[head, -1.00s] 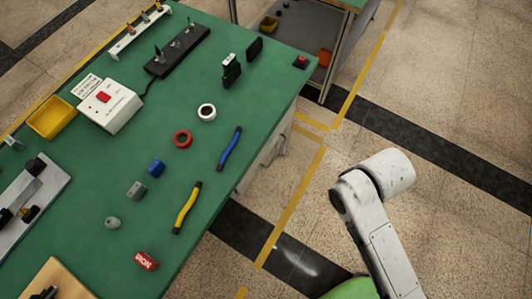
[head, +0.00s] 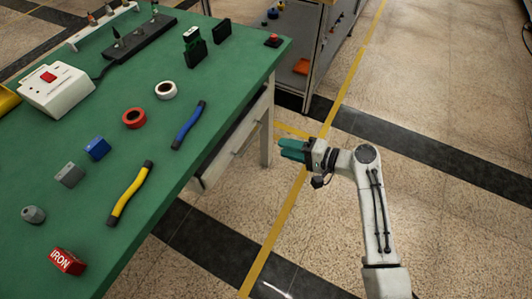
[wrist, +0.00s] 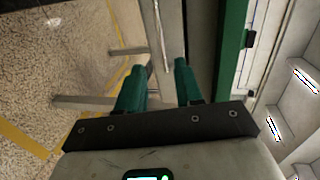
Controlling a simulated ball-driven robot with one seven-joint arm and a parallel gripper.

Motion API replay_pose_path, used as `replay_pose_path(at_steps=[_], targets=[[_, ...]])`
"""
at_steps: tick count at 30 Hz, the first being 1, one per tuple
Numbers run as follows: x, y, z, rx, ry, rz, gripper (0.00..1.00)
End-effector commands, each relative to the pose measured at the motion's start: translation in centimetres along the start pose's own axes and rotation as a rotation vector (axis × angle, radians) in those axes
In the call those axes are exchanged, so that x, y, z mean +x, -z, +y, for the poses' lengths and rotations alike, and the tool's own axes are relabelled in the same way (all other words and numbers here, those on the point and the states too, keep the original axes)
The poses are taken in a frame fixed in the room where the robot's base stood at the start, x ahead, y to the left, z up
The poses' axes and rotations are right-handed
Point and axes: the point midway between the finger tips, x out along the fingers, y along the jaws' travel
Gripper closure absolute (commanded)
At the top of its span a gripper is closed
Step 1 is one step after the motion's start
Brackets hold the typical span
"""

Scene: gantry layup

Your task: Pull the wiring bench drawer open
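The wiring bench (head: 215,90) has a green top and fills the left of the head view. Its pale drawer (head: 222,158) shows below the bench's right edge, with a thin bar handle (head: 247,139) on its front. I cannot tell whether the drawer is fully closed. My gripper (head: 290,150), with teal fingers, is to the right of the drawer and apart from it. In the wrist view my gripper (wrist: 158,85) is open and empty, and the bar handle (wrist: 160,35) lies ahead, roughly between the fingertips.
A bench leg (head: 267,135) stands near my gripper. Tape rolls, blue and yellow tools and a red IRON block (head: 67,261) lie on the bench. A grey shelf unit (head: 312,60) stands behind. The floor to the right is open.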

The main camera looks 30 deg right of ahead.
Motion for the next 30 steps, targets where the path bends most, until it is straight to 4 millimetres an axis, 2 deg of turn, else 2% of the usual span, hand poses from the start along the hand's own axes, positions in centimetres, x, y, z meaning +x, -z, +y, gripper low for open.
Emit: replay_pose_path(at_steps=[5,15,21,30], targets=[[1.1,0.5,-0.2,0.018,0.024,0.008,0.64],[6.9,0.5,-0.3,0.016,0.021,0.006,0.64],[9.7,0.5,-0.3,0.015,0.020,0.007,0.64],[11.0,0.5,-0.3,0.015,0.019,0.009,0.64]])
